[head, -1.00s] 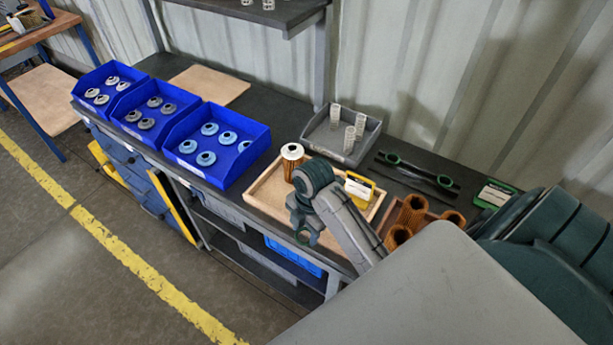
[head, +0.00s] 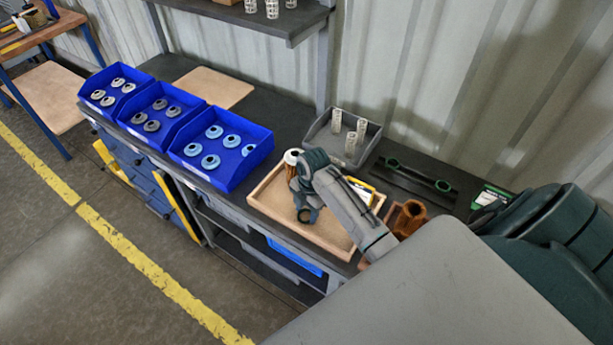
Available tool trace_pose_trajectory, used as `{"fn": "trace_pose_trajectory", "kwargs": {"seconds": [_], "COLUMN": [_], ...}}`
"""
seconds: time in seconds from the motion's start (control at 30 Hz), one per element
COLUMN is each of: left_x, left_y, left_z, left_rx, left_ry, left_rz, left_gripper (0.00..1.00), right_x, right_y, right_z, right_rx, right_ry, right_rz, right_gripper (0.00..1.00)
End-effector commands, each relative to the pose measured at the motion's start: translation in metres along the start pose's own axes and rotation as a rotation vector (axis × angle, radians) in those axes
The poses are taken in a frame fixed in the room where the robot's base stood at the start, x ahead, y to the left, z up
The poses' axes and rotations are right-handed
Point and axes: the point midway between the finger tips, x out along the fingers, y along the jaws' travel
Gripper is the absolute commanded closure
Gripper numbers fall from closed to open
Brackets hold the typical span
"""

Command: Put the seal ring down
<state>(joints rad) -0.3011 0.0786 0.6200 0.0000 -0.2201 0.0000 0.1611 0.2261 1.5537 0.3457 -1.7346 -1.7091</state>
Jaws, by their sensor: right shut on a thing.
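My right gripper (head: 304,207) hangs from its wrist over the left part of the wooden tray (head: 273,208). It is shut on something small. A dark round shape shows at its lower end, but I cannot clearly tell the seal ring from the gripper itself. A filter cartridge with a white cap and orange-brown pleats (head: 291,157) stands in the tray just behind the gripper, partly hidden by my wrist. I cannot tell whether the gripper touches it. My left gripper is out of view.
Three blue bins (head: 226,178) with grey and blue caps stand to the left. A grey bin (head: 368,150) with clear cores is behind the tray. Brown pleated filters (head: 407,215) and a dark green-ended tool (head: 415,175) lie to the right. A bare board (head: 212,87) lies farther back.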

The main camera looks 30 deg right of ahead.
Motion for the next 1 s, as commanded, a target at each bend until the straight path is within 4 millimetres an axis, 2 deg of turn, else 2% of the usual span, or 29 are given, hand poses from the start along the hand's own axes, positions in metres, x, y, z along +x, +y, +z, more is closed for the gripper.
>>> {"fn": "trace_pose_trajectory", "kwargs": {"seconds": [0.17, 0.2, 0.3, 0.67, 0.77, 1.0], "left_x": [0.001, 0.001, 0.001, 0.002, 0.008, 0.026], "left_y": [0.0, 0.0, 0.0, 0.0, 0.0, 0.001], "left_z": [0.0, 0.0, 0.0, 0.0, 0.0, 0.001], "left_rx": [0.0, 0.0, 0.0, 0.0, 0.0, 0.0], "left_ry": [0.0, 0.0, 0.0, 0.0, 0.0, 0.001], "left_rz": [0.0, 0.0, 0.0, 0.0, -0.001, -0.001], "left_gripper": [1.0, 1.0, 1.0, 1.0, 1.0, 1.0], "right_x": [0.003, 0.003, 0.002, -0.003, -0.015, -0.067], "right_y": [0.0, 0.0, 0.0, 0.001, 0.001, 0.001], "right_z": [0.0, 0.0, 0.0, 0.0, 0.001, 0.002], "right_rx": [0.001, 0.0, 0.0, 0.0, 0.0, -0.001], "right_ry": [0.001, 0.0, 0.0, -0.001, -0.001, -0.003], "right_rz": [-0.001, 0.0, 0.0, 0.002, 0.005, 0.007], "right_gripper": [0.76, 0.49, 0.33, 0.33, 0.33, 0.33]}}
